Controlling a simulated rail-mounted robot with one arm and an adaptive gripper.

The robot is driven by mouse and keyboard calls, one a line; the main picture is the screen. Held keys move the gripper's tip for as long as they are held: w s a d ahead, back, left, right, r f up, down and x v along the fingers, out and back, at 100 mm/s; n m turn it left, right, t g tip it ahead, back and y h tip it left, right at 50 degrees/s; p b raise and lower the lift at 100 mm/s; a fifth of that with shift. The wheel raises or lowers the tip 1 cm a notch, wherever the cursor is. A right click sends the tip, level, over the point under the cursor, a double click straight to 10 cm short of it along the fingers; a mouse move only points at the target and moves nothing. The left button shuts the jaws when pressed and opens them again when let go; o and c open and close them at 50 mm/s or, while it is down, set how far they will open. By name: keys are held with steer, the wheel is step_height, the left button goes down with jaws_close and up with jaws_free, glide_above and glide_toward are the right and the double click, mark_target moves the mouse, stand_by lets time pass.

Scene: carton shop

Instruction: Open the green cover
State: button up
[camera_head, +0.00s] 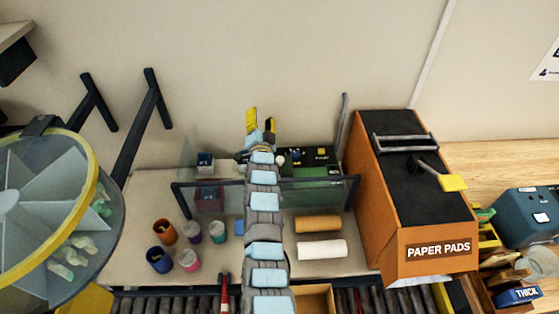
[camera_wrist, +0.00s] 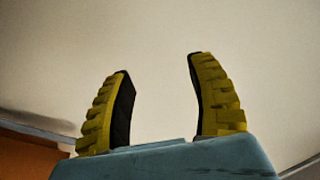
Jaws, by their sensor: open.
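A green unit (camera_head: 322,172) with dark parts on top stands at the back of the table, just right of my arm in the head view. It appears to be the one with the green cover. My arm and a dark-framed clear panel hide parts of it, and I cannot tell the cover's edges or handle. My gripper (camera_head: 261,124) is up behind the table, above and left of the green unit, pointing toward the wall. In the wrist view, my gripper (camera_wrist: 160,95) has its two yellow ribbed fingers apart, with only bare wall between them.
An orange PAPER PADS box (camera_head: 432,250) stands right of the green unit, with a grey upright bar (camera_head: 343,122) between them. Tan and white rolls (camera_head: 318,224) and several cups (camera_head: 165,231) lie nearer. A yellow-rimmed wheel (camera_head: 88,180) is at left.

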steer(key=w+a+r+g+y+b, duration=0.1)
steer(key=w+a+g+y, duration=0.15)
steer(key=w+a, duration=0.2)
steer(key=g+h+b, duration=0.4)
steer(key=g+h, duration=0.3)
steer(key=g, duration=0.7)
glide_toward(280, 159)
steer(key=shift+y, duration=0.25)
steer(key=b+x, duration=0.1)
steer(key=x, duration=0.1)
steer(key=b+x, duration=0.1)
steer(key=x, duration=0.1)
steer(key=shift+s+d+f+b, duration=0.1)
steer(key=shift+s+d+b, duration=0.1)
steer(key=shift+b, duration=0.15)
steer(key=shift+w+d+f+t+p, duration=0.25)
steer(key=shift+w+f+p, duration=0.1)
steer(key=shift+f, duration=0.25)
steer(key=shift+d+f, duration=0.15)
steer(key=shift+f, duration=0.5)
steer(key=shift+w+f, duration=0.35)
steer(key=shift+f, duration=0.35)
steer(key=shift+w+d+f, duration=0.15)
steer(key=shift+d+f, duration=0.05)
steer(key=shift+f, duration=0.05)
steer(key=shift+d+f+b, duration=0.15)
steer(key=shift+f+b, duration=0.15)
